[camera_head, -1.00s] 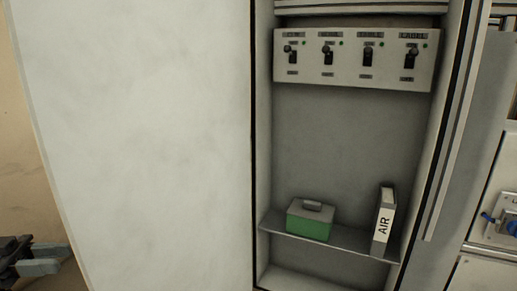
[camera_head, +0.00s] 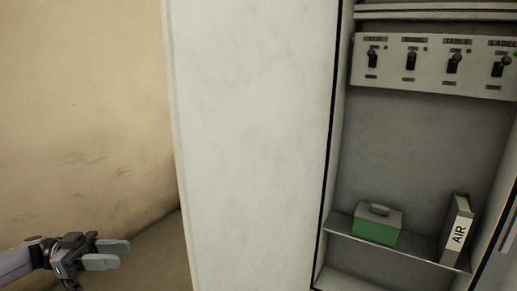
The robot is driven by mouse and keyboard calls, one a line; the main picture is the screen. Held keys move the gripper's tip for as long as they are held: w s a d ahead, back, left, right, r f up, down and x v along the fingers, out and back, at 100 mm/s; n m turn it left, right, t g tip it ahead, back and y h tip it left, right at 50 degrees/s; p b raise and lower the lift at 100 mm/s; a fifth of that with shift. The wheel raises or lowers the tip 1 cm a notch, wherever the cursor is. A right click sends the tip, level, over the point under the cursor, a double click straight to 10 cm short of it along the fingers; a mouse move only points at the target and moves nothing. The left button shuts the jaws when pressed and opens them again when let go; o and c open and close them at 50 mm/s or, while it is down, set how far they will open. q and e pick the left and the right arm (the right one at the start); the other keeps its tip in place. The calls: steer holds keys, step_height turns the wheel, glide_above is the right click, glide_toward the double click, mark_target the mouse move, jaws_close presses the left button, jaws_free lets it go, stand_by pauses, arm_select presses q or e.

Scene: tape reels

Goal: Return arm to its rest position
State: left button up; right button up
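My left gripper (camera_head: 118,254) is at the lower left of the head view, in front of the tan wall and floor corner. Its two grey fingers point right with a narrow gap between them, and nothing shows between them. It is apart from the cabinet door. My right gripper and arm are not in view.
A large pale cabinet door (camera_head: 250,150) stands open in the middle. Right of it, the cabinet holds a switch panel (camera_head: 432,80) and a shelf (camera_head: 406,250) with a green box (camera_head: 376,231) and an AIR binder (camera_head: 458,232). Free room lies between my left gripper and the door.

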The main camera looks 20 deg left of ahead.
arm_select(q)
steer(key=w+d+f+g+h, duration=0.1)
steer(key=w+d+f+h, duration=0.1)
steer(key=d, duration=0.6)
step_height(320, 180, down, 10)
steer(key=d+n+t+y, duration=0.3)
steer(key=n+t+y, duration=0.1)
steer(key=t+y, duration=0.4)
steer(key=s+a+f+g+y, duration=0.1)
steer(key=s+a+f+y, duration=0.1)
steer(key=s+f+y, duration=0.45)
steer(key=s+a+f+g+y, duration=0.2)
steer(key=s+a+f+y, duration=0.1)
steer(key=s+f+y, duration=0.4)
steer(key=s+d+n+t+h, duration=0.1)
steer(key=d+n+t+h, duration=0.15)
steer(key=d+n, duration=1)
step_height(320, 180, up, 7)
steer(key=s+d+m+p, duration=0.1)
steer(key=m+p, duration=0.3)
steer(key=p, duration=0.5)
steer(key=shift+d+r+g+h, duration=0.15)
steer(key=shift+d+g+h, duration=0.2)
steer(key=shift+d, duration=0.55)
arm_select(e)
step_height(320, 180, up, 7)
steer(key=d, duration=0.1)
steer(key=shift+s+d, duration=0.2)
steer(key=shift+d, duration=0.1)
